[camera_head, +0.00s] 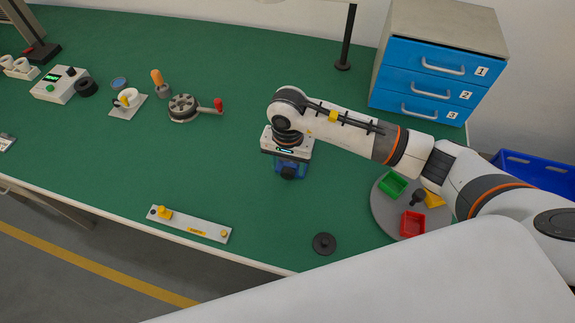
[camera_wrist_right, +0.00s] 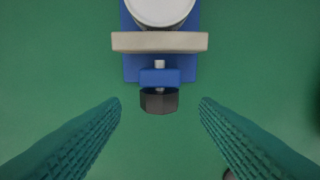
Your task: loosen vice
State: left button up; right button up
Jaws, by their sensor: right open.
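The blue vice (camera_head: 292,167) stands on the green bench, mostly hidden under my right arm's wrist in the head view. In the right wrist view, the vice (camera_wrist_right: 131,66) has a pale jaw bar (camera_wrist_right: 160,41), a short screw and a black knob (camera_wrist_right: 159,101). A pale round thing (camera_wrist_right: 161,10) shows behind the jaw bar, cut off by the top edge. My right gripper (camera_wrist_right: 160,102) is open, its two fingers apart on either side of the knob, with clear gaps. I cannot tell their height relative to the knob. My left gripper is not in view.
A round grey tray (camera_head: 388,216) with green and red bins lies right of the vice, under my right arm. A black disc (camera_head: 324,243) and a grey bar fixture (camera_head: 190,225) lie near the front edge. A red-handled round device (camera_head: 183,107) stands left. Blue drawers (camera_head: 425,85) stand behind.

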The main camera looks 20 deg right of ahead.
aim_at(287, 170)
jog(key=shift+f, duration=1.55)
jog(key=shift+c, duration=0.3)
jog(key=c, duration=0.9)
jog(key=shift+c, duration=0.2)
